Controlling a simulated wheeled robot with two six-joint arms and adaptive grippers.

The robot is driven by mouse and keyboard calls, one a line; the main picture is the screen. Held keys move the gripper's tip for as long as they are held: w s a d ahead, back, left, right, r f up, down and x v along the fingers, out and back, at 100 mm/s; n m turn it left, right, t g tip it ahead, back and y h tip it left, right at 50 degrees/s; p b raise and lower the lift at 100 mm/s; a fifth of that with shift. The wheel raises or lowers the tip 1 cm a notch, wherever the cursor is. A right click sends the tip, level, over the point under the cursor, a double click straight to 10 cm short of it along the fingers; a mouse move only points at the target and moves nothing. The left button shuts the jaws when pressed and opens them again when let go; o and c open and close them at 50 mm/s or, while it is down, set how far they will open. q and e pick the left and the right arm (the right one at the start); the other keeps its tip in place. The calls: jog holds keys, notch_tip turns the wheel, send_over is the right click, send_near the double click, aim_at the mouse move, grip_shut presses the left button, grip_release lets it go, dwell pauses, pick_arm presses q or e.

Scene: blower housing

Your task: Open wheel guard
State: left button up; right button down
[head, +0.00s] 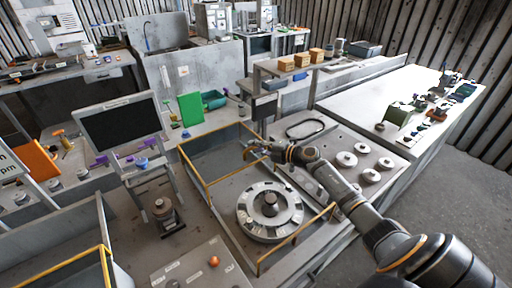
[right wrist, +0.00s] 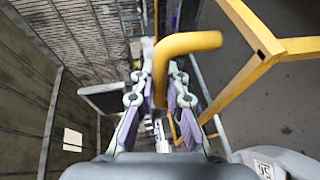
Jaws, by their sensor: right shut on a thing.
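A grey open box with yellow edge rails (head: 196,168) surrounds a round grey wheel (head: 254,230) with a dark hub; I take the yellow-railed frame to be the wheel guard. Another yellow rail (head: 298,238) stands at the near right of the wheel. My right gripper (head: 252,151) is over the far side of the box. In the right wrist view, a bent yellow bar (right wrist: 183,43) runs down between the fingers of my right gripper (right wrist: 158,90), which is shut on it. The bar's lower end is hidden between the fingers. My left gripper is not in view.
A panel with several round knobs (head: 369,176) and a black oval ring (head: 305,128) lies right of the box. A dark screen (head: 119,124) stands at the left. A control panel with a red button (head: 214,261) is in front. Wooden blocks (head: 287,63) sit on a shelf behind.

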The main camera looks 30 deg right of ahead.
jog(key=shift+r, duration=0.1)
jog(key=c, duration=1.8)
grip_release()
jog(key=shift+c, duration=0.2)
jog(key=o, duration=0.5)
jog(key=shift+w, duration=0.2)
jog(key=v, duration=0.7)
jog(key=shift+s, duration=0.25)
jog(key=shift+d, duration=0.1)
